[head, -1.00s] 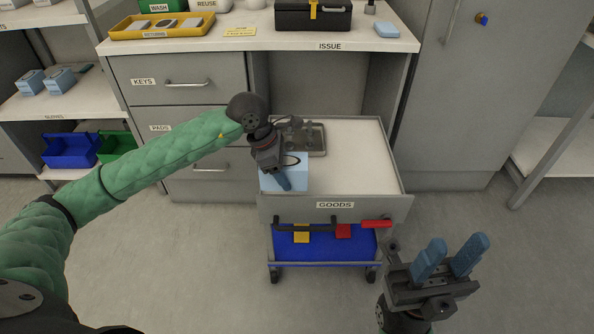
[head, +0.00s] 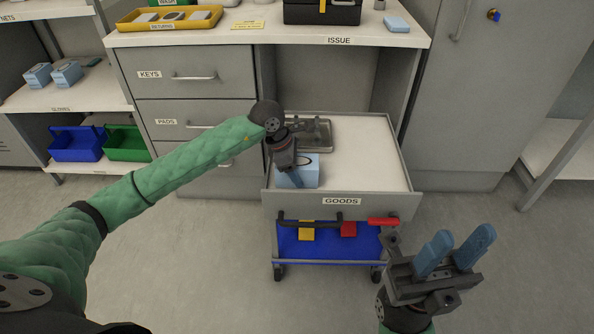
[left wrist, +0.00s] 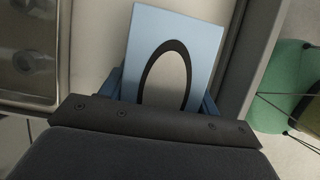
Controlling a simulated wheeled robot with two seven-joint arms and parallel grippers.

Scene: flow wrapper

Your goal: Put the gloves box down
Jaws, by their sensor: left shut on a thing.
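The gloves box is light blue with a dark oval ring around a pale opening on its top. It is the blue box (head: 308,172) at the left side of the cart's top marked GOODS. My left gripper (head: 296,178) is shut on it, and in the left wrist view the box (left wrist: 200,50) sits between the two blue fingers. I cannot tell whether its underside touches the cart top (head: 365,165). My right gripper (head: 454,252) is open and empty, in front of the cart's right corner.
A metal tray (head: 312,135) lies on the cart top behind the box. The cart top's right half is bare, with a raised rim around it. The ISSUE counter (head: 275,36) stands behind. A shelf marked GLOVES at left holds more blue boxes (head: 66,73).

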